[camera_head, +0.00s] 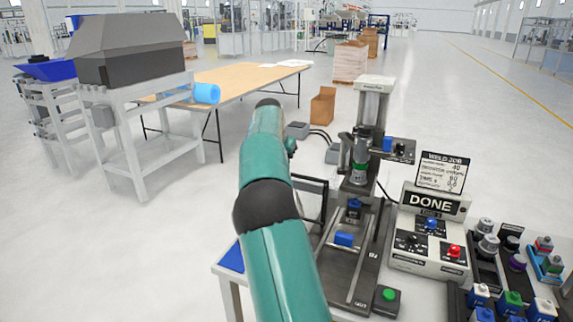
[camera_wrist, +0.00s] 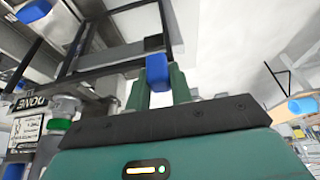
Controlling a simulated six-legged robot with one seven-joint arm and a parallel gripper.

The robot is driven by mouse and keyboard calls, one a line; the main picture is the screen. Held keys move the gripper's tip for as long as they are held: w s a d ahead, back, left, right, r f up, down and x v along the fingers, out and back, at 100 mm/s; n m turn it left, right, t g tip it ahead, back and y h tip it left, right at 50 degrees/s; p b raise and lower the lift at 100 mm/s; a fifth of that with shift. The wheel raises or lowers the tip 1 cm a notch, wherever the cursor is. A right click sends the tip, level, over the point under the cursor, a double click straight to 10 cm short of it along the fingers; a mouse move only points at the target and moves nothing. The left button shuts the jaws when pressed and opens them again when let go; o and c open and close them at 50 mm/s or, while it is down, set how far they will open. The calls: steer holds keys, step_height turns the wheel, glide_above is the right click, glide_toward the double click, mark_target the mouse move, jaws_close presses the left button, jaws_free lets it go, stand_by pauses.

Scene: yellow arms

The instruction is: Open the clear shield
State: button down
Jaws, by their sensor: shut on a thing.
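The clear shield shows as a dark frame (camera_head: 325,190) on the left side of the press (camera_head: 361,160), partly hidden by my arm. In the wrist view its dark frame (camera_wrist: 112,66) crosses the upper left, and its clear pane is hard to make out. My gripper (camera_wrist: 160,84) has its green fingers closed on a blue handle (camera_wrist: 157,72) at the frame's edge. In the head view my teal arm hides the gripper and the handle. The frame stands out to the left of the press, and the press front with its blue block (camera_head: 344,239) is uncovered.
A weld controller (camera_head: 430,228) reading DONE stands right of the press, with a green button box (camera_head: 388,296) in front. Trays of coloured parts (camera_head: 511,300) fill the lower right. A wooden table (camera_head: 235,85) stands behind; open floor lies left.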

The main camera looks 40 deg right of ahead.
steer(key=shift+w+a, duration=0.15)
steer(key=shift+w, duration=0.1)
steer(key=shift+s+r, duration=0.1)
steer(key=shift+s, duration=0.05)
steer(key=c, duration=1.2)
jaws_free()
steer(key=shift+c, duration=0.2)
steer(key=v, duration=1.3)
steer(key=shift+r, duration=0.35)
